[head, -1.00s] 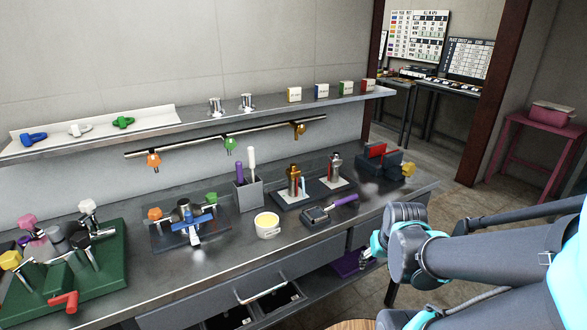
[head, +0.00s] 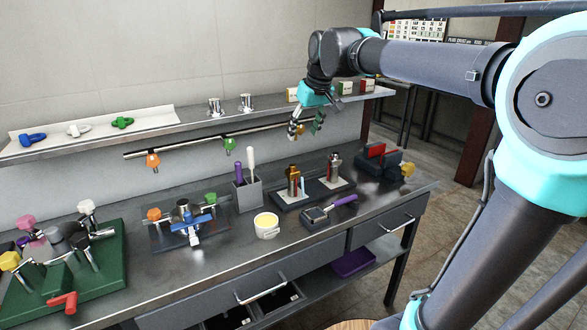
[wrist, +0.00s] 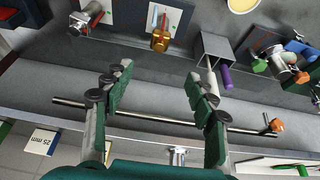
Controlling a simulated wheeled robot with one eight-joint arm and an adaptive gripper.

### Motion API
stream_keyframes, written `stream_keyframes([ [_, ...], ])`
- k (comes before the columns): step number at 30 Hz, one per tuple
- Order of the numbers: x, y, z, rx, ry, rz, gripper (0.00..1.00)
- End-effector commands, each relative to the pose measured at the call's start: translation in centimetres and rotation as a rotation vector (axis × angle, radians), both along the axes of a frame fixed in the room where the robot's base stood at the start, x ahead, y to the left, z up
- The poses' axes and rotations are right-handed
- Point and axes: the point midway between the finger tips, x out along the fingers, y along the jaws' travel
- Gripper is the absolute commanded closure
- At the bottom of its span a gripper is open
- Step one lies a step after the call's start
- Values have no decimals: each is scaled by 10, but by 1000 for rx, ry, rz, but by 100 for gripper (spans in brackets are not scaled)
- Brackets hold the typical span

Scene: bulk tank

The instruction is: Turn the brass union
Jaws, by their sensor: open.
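The brass union (head: 293,182) is a gold-coloured upright fitting on a dark base plate (head: 285,203) on the steel bench. A white card lies on that plate. In the wrist view the brass union (wrist: 160,40) is near the top, seen from above, beyond and between my fingertips. My gripper (head: 306,124) is above the bench near the shelf edge, apart from the union. Its green-padded fingers are spread wide and empty in the wrist view (wrist: 157,76).
A steel fitting (head: 334,168) stands right of the union. A grey holder (head: 247,195) with purple and white handles is to the left. A rail (head: 195,143) with hanging orange and green tags runs below the shelf (head: 190,120). A yellow-filled cup (head: 267,225) stands in front.

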Motion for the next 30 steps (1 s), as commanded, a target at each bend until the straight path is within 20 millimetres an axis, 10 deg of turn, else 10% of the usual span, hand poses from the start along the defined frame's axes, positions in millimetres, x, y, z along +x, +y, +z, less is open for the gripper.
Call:
stream_keyframes([
  [30,52,34,-153,0,0,-2,43],
])
